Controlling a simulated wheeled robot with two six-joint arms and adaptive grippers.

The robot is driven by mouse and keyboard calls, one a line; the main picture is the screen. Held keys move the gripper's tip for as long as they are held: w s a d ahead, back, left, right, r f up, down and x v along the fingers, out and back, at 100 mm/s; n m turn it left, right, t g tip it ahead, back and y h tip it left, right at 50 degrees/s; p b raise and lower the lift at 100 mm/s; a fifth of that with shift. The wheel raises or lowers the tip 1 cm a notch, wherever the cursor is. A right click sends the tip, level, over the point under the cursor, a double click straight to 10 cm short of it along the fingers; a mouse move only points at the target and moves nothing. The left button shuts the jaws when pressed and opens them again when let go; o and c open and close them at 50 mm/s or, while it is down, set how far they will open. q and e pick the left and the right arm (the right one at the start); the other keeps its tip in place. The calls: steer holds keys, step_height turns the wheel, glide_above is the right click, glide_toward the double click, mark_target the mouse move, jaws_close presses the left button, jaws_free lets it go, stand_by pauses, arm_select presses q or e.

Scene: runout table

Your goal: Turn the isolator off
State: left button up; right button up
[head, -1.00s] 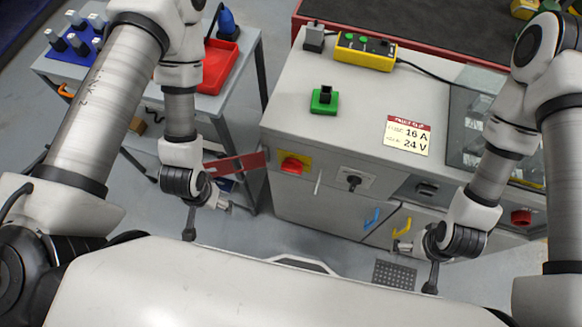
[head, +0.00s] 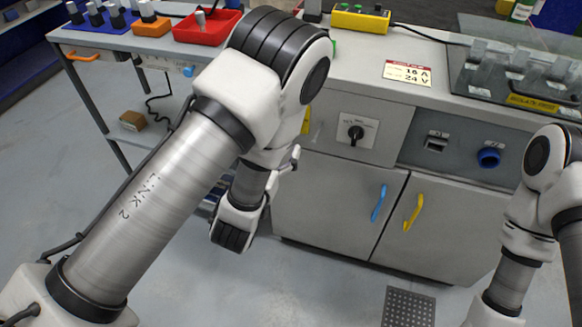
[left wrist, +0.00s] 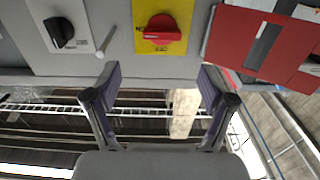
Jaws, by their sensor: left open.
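The isolator is a red rotary knob (left wrist: 162,29) on a yellow plate (left wrist: 181,12) in the left wrist view. Its grip lies roughly level across the plate, with lettering beside and below it. In the head view my left arm hides the knob; only a sliver of the yellow plate (head: 306,121) shows. My left gripper (left wrist: 158,84) is open and empty, its fingers spread either side of the knob's line, below it in the wrist picture and apart from it. My right gripper is out of view.
A black rotary switch (head: 355,133) and a thin lever (left wrist: 107,41) sit beside the isolator. A red panel (left wrist: 262,43) lies on its other side. A blue knob (head: 489,157) and cabinet handles in blue (head: 379,203) and yellow (head: 413,212) are farther right. Open floor lies in front.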

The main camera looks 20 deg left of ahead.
arm_select(q)
steer(key=w, duration=0.8)
steer(key=shift+w+f, duration=0.4)
steer(key=shift+f, duration=0.05)
steer(key=c, duration=1.2)
